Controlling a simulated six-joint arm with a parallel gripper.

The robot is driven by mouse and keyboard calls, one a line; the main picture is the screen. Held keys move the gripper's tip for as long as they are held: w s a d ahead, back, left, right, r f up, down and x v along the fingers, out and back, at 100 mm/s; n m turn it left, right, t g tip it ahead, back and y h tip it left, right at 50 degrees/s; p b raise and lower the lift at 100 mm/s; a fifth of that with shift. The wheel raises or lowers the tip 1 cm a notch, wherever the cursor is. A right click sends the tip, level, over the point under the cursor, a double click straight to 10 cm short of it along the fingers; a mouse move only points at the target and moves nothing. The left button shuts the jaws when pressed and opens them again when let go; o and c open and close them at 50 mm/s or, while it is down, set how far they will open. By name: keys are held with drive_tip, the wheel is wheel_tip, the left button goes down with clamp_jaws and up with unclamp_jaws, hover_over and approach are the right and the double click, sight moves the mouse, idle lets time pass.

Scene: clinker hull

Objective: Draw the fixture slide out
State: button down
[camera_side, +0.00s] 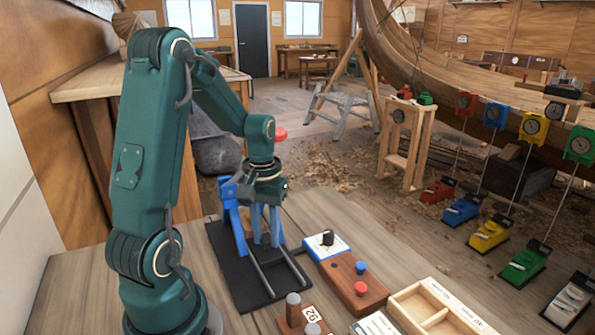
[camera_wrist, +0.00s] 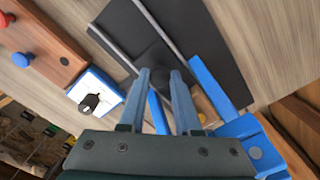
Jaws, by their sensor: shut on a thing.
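The fixture has a black base plate (camera_side: 240,288) on the wooden bench, with two grey rails (camera_side: 262,274) and blue frame parts (camera_side: 236,232). My gripper (camera_side: 266,242) points down over the fixture, near the rails' rear end. The fingers are closed on the slide, though the exact contact is hard to see. A blue bar (camera_wrist: 157,113) and a tan block (camera_wrist: 205,107) show near the fingers. My wrist hides part of the slide.
Right of the fixture stands a wooden box with a red button (camera_side: 361,288), a blue button (camera_side: 360,267) and a black knob (camera_side: 327,237). A wooden block with pegs (camera_side: 294,312) and a compartment tray (camera_side: 412,304) are in front. Bench behind the button box is clear.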

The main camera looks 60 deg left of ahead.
drive_tip(key=d, duration=0.9)
drive_tip(key=shift+w+d, duration=0.1)
drive_tip(key=shift+d, duration=0.25)
drive_tip(key=c, duration=0.6)
unclamp_jaws()
wheel_tip(320, 180, up, 5)
drive_tip(key=shift+r, duration=0.1)
